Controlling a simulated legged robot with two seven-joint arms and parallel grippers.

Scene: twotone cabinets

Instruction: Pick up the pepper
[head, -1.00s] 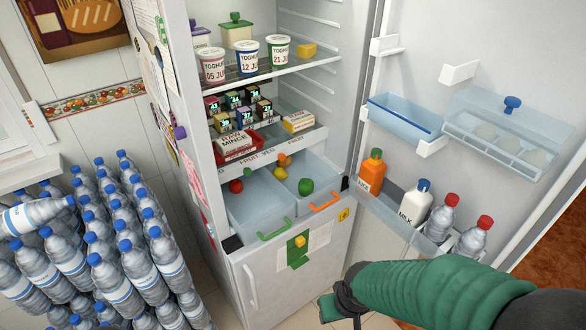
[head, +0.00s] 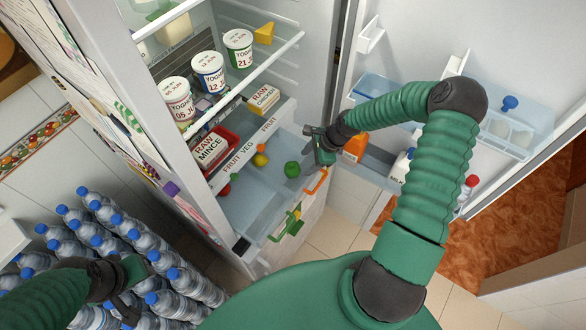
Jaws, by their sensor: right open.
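The pepper (head: 292,169) is green and roundish. It lies in the right part of the pulled-out clear drawers low in the fridge, by the orange handle. My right gripper (head: 322,152) is open and empty. It is to the right of the pepper and a little above it in the picture, near the drawer's right edge, and not touching the pepper. My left gripper (head: 136,290) is at the lower left in front of the water bottles. Its fingers look spread, with nothing between them.
Yellow fruit (head: 261,160) and a red item (head: 224,188) lie in the drawers. A shelf with yoghurt pots (head: 209,72) and the raw mince tray (head: 213,147) are above. The open fridge door (head: 420,45) stands on the right. Stacked water bottles (head: 185,285) fill the lower left.

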